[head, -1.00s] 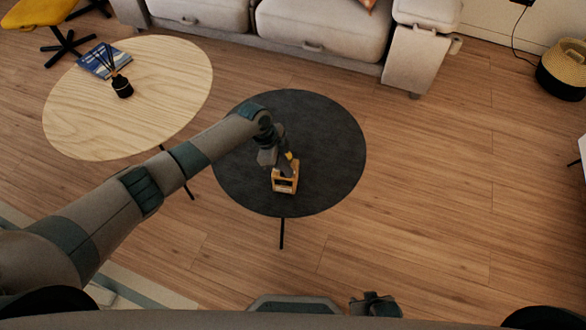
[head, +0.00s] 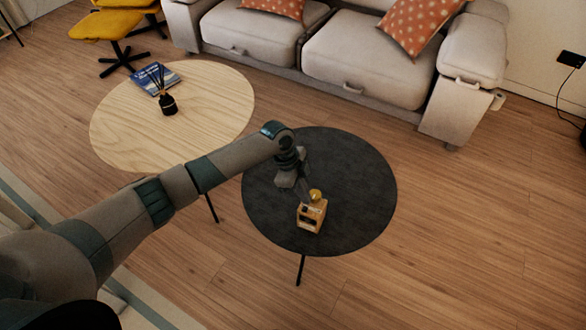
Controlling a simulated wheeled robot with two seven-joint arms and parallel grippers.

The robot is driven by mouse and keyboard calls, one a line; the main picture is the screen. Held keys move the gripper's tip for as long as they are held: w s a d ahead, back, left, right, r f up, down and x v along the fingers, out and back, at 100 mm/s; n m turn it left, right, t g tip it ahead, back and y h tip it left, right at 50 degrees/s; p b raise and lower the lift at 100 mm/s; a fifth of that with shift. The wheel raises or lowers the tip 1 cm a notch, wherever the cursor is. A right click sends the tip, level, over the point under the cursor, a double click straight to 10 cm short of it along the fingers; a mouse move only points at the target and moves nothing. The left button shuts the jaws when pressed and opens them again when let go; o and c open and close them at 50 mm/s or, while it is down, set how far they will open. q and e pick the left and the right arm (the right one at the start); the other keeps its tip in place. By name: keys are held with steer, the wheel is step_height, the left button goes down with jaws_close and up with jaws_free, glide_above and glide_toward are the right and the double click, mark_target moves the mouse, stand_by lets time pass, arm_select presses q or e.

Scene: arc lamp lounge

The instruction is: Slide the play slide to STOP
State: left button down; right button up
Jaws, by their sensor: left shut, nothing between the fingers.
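A small wooden-coloured box (head: 311,218) stands on the dark round table (head: 362,185), toward its front edge. A yellow round part (head: 315,195) shows at its top, and a dark opening shows on its front. The play slide and any STOP marking are too small to tell apart. My left gripper (head: 305,199) is shut and points down at the back left of the box top, close beside the yellow part. I cannot tell whether it touches. My right gripper is not in view.
A pale wooden round table (head: 215,95) with a blue book (head: 150,78) and a dark reed diffuser (head: 168,103) stands to the left. A light sofa (head: 360,65) stands behind. The wood floor on the right is clear.

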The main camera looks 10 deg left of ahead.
arm_select(q)
steer(key=v, duration=1.2)
steer(key=shift+r, duration=0.2)
steer(key=shift+f, duration=0.1)
